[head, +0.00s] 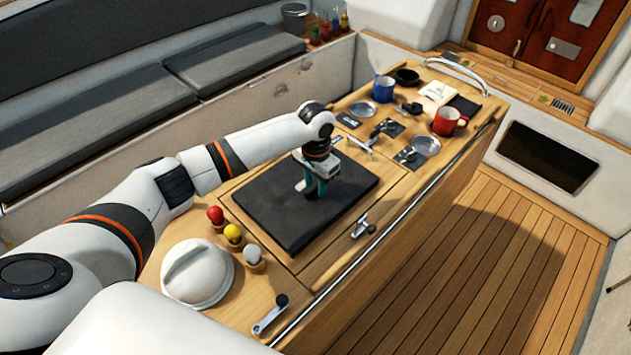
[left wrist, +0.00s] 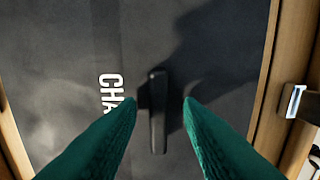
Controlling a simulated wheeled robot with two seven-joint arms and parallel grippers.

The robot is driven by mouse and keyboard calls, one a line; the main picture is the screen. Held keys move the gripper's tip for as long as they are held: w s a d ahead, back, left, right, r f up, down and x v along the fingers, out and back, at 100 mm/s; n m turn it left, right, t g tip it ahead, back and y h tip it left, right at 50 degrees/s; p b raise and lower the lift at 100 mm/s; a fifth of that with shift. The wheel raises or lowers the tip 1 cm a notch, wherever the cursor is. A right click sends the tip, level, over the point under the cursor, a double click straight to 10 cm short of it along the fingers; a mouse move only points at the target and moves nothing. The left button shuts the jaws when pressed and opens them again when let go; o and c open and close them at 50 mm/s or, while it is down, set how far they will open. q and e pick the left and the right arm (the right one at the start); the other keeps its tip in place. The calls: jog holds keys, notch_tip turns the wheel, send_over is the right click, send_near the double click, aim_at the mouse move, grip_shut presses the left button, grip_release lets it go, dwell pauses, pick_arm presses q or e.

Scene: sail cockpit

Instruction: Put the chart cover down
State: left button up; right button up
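The chart cover (head: 272,212) is a dark grey panel that looks to lie flat in the wooden table top, inside a wooden frame. In the left wrist view the cover (left wrist: 60,60) fills most of the picture, with white letters "CHA" partly hidden by a finger. Its dark bar-shaped handle (left wrist: 157,125) stands up from it. My left gripper (head: 316,188) is over the cover, pointing down. Its green fingers (left wrist: 161,101) are open, one on each side of the handle, with gaps showing. My right gripper is not in view.
A latch (head: 362,227) sits on the frame's near right edge. A white dome (head: 198,273) and red, yellow and white knobs stand at the table's near left. A red mug (head: 448,121), a blue mug (head: 384,89) and fittings occupy the far end.

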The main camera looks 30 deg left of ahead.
aim_at(315, 186)
pick_arm(q)
jog(key=shift+r, duration=0.55)
notch_tip(315, 186, up, 11)
jog(key=b, duration=0.2)
jog(key=shift+b, duration=0.35)
jog(key=shift+f, duration=0.1)
